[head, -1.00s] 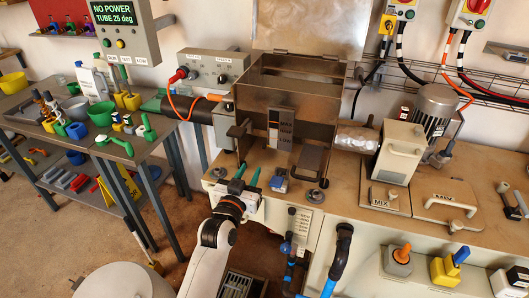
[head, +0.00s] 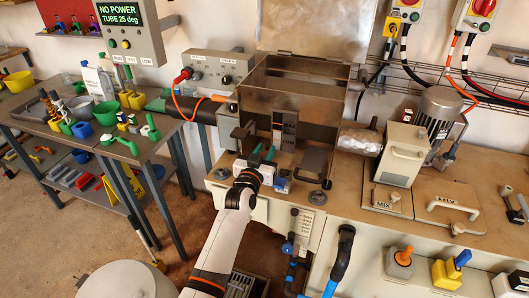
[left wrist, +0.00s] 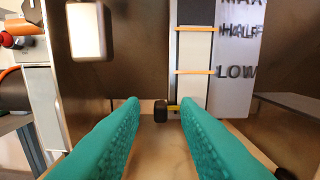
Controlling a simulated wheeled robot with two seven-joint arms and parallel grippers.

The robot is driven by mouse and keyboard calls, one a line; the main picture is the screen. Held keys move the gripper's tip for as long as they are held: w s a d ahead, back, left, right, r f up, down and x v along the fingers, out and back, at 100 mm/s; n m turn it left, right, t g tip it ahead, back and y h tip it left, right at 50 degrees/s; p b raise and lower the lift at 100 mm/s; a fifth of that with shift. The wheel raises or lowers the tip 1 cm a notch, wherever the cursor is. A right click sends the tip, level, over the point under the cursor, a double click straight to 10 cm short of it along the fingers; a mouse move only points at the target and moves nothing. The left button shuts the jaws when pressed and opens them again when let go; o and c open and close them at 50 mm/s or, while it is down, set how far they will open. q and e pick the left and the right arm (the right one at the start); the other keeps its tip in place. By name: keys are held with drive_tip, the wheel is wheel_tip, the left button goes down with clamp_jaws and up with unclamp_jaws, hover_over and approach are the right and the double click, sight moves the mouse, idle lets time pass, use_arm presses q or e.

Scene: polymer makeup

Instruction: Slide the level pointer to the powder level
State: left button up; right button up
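The level gauge is an upright strip with a label plate (left wrist: 232,72) reading MAX, HALF and LOW, on the front of the metal hopper (head: 300,85). Orange lines cross the strip at HALF and LOW. The level pointer, a small black knob (left wrist: 160,110) with a short yellow bar, sits near the strip's foot, below LOW. I cannot tell the powder level. My left gripper (head: 262,152) is open in front of the hopper. In the left wrist view its teal fingers (left wrist: 160,104) spread either side of the knob, which shows between their tips. My right gripper is not in view.
A small blue and white object (head: 279,185) stands on the counter close beside my left gripper. A pale handle-like block (left wrist: 88,30) is on the hopper's left in the wrist view. A mixer unit (head: 398,152) stands to the right. A cluttered side table (head: 70,140) is at left.

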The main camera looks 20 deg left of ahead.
use_arm(q)
clamp_jaws()
wheel_tip(320, 180, up, 3)
drive_tip(key=p, duration=0.2)
drive_tip(key=shift+r+p, duration=0.1)
drive_tip(key=shift+p, duration=0.3)
drive_tip(key=shift+o, duration=0.8)
unclamp_jaws()
drive_tip(key=s+b, duration=0.1)
drive_tip(key=s, duration=1.1)
drive_tip(key=shift+a, duration=0.2)
